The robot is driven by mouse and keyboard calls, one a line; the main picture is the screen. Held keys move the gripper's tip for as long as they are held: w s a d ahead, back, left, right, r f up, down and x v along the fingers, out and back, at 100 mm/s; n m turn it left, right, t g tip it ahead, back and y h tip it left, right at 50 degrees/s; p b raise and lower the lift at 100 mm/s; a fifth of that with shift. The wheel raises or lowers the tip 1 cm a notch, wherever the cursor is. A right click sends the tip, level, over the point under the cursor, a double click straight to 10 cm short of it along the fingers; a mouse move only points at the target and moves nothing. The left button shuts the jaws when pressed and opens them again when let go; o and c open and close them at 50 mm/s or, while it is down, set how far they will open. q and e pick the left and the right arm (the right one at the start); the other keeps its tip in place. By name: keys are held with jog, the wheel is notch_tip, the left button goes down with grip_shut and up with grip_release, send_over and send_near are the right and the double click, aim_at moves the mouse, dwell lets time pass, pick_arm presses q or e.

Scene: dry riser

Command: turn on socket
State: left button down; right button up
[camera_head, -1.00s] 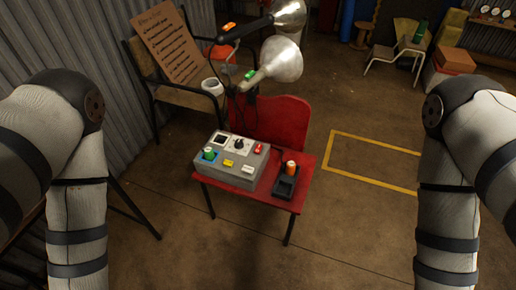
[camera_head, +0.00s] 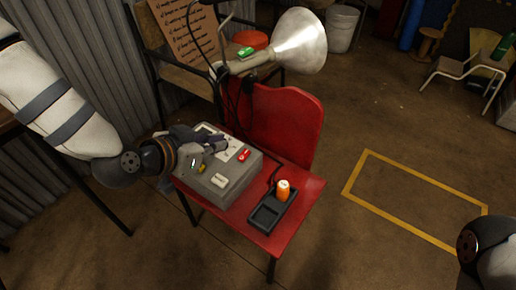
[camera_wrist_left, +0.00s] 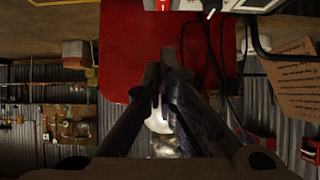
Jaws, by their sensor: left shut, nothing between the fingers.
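A grey control box (camera_head: 233,190) sits on the red chair's seat. Its top carries a red switch (camera_head: 243,155), a white switch (camera_head: 219,180) and a yellow button (camera_head: 202,168). I cannot tell which part is the socket. My left gripper (camera_head: 218,143) is over the box's top, shut and empty, and hides the green knob and part of the panel. I cannot tell whether it touches the box. In the left wrist view, the closed fingertips (camera_wrist_left: 165,62) show before the red backrest, with the red switch (camera_wrist_left: 163,5) at the top edge. My right gripper is out of view.
A black tray (camera_head: 266,215) with an orange cylinder (camera_head: 283,190) stands beside the box on the red chair (camera_head: 308,195). A metal-shaded lamp (camera_head: 300,42) and dark cables (camera_head: 232,98) are behind. Open floor with a yellow outline (camera_head: 400,202) lies to the right.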

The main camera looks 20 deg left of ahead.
pick_arm(q)
jog(key=shift+a+r, duration=0.1)
jog(key=shift+r, duration=0.05)
jog(key=b, duration=0.3)
send_over(243, 157)
jog(key=s, duration=0.1)
notch_tip(243, 157, down, 6)
jog(key=shift+a+r, duration=0.1)
jog(key=shift+a, duration=0.05)
jog(key=f, duration=0.1)
jog(key=f+b, duration=0.1)
jog(key=shift+w+f, duration=0.35)
jog(key=shift+w+d+f, duration=0.2)
jog(key=shift+f, duration=0.4)
